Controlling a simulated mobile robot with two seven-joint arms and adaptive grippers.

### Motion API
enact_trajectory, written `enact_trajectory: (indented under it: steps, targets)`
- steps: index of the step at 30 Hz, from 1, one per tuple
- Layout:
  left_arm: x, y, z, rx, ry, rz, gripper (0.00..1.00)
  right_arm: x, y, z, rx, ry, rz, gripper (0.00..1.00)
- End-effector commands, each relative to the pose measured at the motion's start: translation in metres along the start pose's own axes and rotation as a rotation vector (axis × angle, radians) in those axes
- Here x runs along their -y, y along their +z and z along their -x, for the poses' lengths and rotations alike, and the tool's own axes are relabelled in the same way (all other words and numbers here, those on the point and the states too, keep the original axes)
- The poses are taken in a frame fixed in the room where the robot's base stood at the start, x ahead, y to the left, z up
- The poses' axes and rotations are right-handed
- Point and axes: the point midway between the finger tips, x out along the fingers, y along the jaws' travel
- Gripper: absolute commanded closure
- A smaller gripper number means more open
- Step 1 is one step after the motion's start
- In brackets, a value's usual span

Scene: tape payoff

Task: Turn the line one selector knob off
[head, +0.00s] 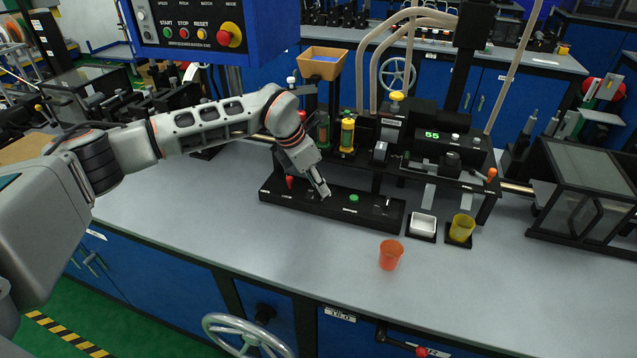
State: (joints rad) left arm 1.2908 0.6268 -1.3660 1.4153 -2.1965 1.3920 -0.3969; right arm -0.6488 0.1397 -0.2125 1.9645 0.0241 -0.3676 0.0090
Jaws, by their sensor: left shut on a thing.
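A long, low black control panel (372,214) lies on the grey bench in the middle of the head view. It carries a red knob (289,182), a green button (353,198) and a dark selector knob (388,201) towards its right end. My left gripper (322,191) reaches down onto the panel between the red knob and the green button. Its fingers are shut on a small selector knob there, which they mostly hide. The panel labels are too small to read, and I cannot tell how the held knob is turned. My right gripper is out of view.
An orange cup (390,255) stands on the bench in front of the panel. A white tray (422,225) and a yellow cup (461,229) stand to its right. A machine with a green display (437,135) rises behind. The bench's front left is clear.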

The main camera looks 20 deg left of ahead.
Motion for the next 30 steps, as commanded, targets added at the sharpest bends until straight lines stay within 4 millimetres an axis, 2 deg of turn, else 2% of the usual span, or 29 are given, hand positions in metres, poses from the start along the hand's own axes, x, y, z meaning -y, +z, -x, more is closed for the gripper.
enact_trajectory:
  steps: [20,21,23,30]
  targets:
    - [-0.0008,0.0004,0.0002,0.0,-0.025,-0.065,1.0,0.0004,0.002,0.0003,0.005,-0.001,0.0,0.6]
    - [-0.0008,0.0004,0.0002,0.0,-0.025,-0.065,0.76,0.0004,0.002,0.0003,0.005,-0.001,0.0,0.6]
    - [-0.0008,0.0003,0.0002,0.0,-0.025,-0.065,0.62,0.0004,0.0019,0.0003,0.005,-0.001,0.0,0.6]
    - [-0.0006,0.0002,0.0001,0.0,-0.026,-0.064,0.62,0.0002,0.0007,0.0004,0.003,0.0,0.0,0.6]
